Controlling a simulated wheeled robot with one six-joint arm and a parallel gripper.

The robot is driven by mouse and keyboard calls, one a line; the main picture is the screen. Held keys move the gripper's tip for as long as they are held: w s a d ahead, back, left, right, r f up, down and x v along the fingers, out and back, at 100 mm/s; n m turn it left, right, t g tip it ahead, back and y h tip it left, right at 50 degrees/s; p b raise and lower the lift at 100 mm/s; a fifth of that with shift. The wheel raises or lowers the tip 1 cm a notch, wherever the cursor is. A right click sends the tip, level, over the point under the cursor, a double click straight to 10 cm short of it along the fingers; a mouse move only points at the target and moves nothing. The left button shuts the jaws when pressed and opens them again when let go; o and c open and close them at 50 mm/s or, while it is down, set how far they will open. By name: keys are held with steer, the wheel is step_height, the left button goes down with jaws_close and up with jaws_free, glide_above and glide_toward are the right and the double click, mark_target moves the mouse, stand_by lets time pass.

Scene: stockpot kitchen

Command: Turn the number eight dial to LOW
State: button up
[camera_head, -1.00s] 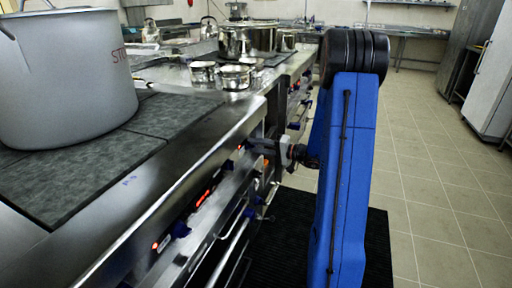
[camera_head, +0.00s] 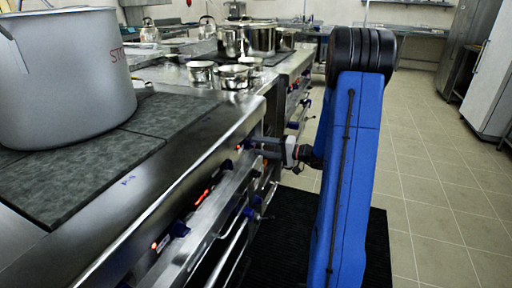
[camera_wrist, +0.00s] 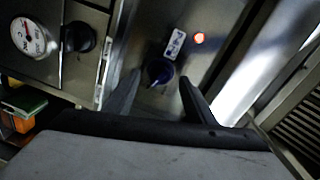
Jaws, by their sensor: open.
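My gripper (camera_head: 256,147) is at the front panel of the range in the head view, with its fingers pointing at the panel. In the wrist view my gripper (camera_wrist: 160,92) is open, one finger on each side of a dark blue dial (camera_wrist: 159,71) and apart from it. A white label and a lit orange-red lamp (camera_wrist: 199,38) are beside this dial. I cannot read the label, so I cannot tell the dial's number or setting. In the head view the dial is hidden behind my gripper.
A black knob (camera_wrist: 79,37) and a round gauge (camera_wrist: 28,36) are at the left in the wrist view. A long metal rail (camera_wrist: 262,68) runs at the right. In the head view another blue dial (camera_head: 179,229) is nearer, and a large stockpot (camera_head: 65,80) stands on the range.

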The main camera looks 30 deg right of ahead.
steer(key=v, duration=1.4)
steer(key=shift+s, duration=0.35)
steer(key=shift+d, duration=0.1)
steer(key=s+a+r+n+g, duration=0.1)
steer(key=s+a+n+g, duration=0.15)
steer(key=a, duration=0.55)
steer(key=s+a+r+n+g, duration=0.1)
steer(key=s+a+g, duration=0.25)
steer(key=a, duration=0.45)
steer(key=s+a+r+n+g, duration=0.15)
steer(key=a+g, duration=0.25)
steer(key=a, duration=0.4)
steer(key=s+a+r+n+h, duration=0.1)
steer(key=s+a+h, duration=0.1)
steer(key=s+h, duration=0.3)
steer(key=s+a+r+n+t+h, duration=0.1)
steer(key=s+h, duration=0.4)
steer(key=s, duration=0.8)
steer(key=shift+a+r+n, duration=0.5)
steer(key=shift+a+r, duration=0.05)
steer(key=shift+a, duration=0.15)
